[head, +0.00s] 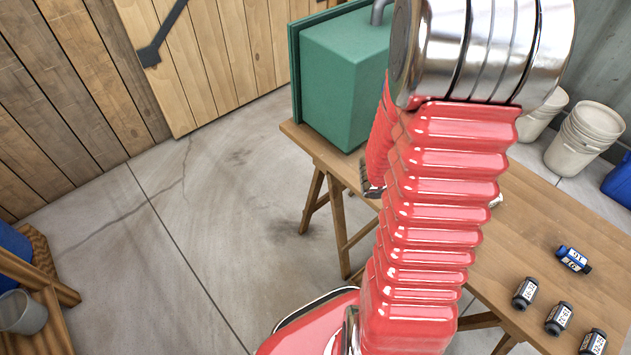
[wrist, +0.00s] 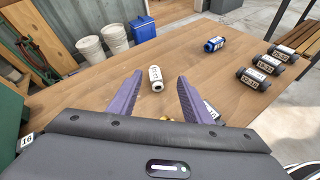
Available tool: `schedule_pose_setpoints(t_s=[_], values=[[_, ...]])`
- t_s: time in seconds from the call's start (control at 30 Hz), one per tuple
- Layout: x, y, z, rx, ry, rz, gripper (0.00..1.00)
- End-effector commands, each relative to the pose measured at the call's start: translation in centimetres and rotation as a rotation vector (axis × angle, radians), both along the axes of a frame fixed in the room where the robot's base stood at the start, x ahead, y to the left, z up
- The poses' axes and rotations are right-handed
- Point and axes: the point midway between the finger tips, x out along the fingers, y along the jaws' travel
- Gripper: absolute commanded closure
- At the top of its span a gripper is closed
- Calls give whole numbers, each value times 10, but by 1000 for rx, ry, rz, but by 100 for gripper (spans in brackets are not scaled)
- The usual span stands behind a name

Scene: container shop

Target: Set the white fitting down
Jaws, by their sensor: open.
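The white fitting (wrist: 156,75), a small cylinder with a label, is on the wooden table (wrist: 115,82) in the wrist view. My gripper (wrist: 160,79) is open, its two purple fingers apart on the left and right of the fitting. A gap shows between the fitting and each finger in this view; I cannot tell the depth. In the head view my red arm hides most of the gripper and fitting over the table (head: 535,215).
A blue fitting (head: 573,259) and several dark labelled fittings (head: 558,318) are on the table's right side. A green machine (head: 345,75) stands at the table's far left end. White buckets (head: 585,138) and a blue box (wrist: 143,27) stand beyond the table.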

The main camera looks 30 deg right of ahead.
Motion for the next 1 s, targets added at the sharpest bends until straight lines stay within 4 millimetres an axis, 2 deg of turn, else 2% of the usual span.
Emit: schedule_pose_setpoints(t_s=[0.03,0.2,0.57,0.77,1.0], values=[[3,8,11,-2,-52,-29,55],[7,39,32,25,-222,-138,55],[26,121,60,180,-602,-338,55],[42,177,72,326,-805,-429,55],[64,251,93,558,-1024,-527,55]])
